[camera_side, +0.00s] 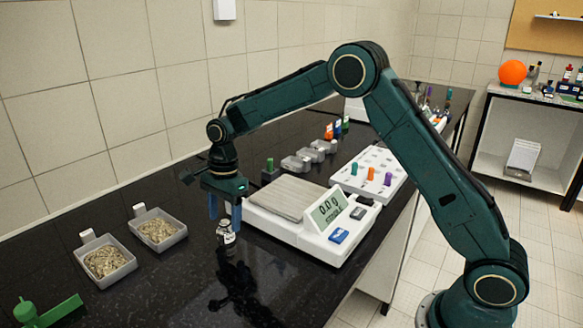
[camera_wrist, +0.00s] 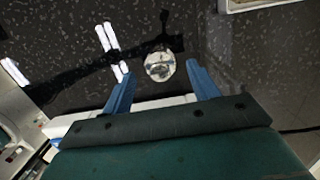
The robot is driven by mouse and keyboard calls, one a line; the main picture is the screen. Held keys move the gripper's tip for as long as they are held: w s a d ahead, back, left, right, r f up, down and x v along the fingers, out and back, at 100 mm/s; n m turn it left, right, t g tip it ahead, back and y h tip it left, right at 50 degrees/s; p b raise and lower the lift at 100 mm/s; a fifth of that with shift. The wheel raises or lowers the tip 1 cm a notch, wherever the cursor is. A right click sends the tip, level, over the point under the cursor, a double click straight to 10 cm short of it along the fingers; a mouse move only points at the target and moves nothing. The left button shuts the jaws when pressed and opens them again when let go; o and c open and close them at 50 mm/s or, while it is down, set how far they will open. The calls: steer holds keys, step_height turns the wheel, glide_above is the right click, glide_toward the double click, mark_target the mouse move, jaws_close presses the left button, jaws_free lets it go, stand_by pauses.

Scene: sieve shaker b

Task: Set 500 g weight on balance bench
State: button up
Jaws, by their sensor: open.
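The weight (camera_side: 226,234) is a small shiny metal cylinder with a dark label, standing upright on the dark bench just left of the balance. The balance (camera_side: 312,239) is white with a bare grey pan (camera_side: 285,197) and a display reading 0.0. My gripper (camera_side: 225,216) points down over the weight, its blue fingers open with nothing held. In the wrist view the weight (camera_wrist: 160,67) shows between the two fingertips, with a gap on each side. I cannot tell exactly how far the tips reach down beside it.
A white peg board (camera_side: 368,173) stands behind the balance. Grey metal blocks (camera_side: 297,163) sit farther back. The bench in front of the weight is clear.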

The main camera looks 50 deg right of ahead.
step_height(320, 180, up, 8)
steer(key=d, duration=0.1)
steer(key=shift+r, duration=0.1)
stand_by(0.7)
steer(key=s+d+r+n+t, duration=0.1)
steer(key=s+r+n, duration=0.3)
steer(key=s+r, duration=0.3)
steer(key=s+d+r+n+t, duration=0.2)
steer(key=s+r+n, duration=0.3)
steer(key=s, duration=0.5)
steer(key=s+d+f+n+t, duration=0.1)
steer(key=s+n, duration=0.3)
steer(key=s, duration=0.5)
steer(key=s+d+f+n+t+h, duration=0.1)
steer(key=s+f+n, duration=0.1)
steer(key=s+n, duration=0.3)
steer(key=s, duration=0.4)
steer(key=shift+d+f+t, duration=0.3)
steer(key=shift+d+f, duration=0.05)
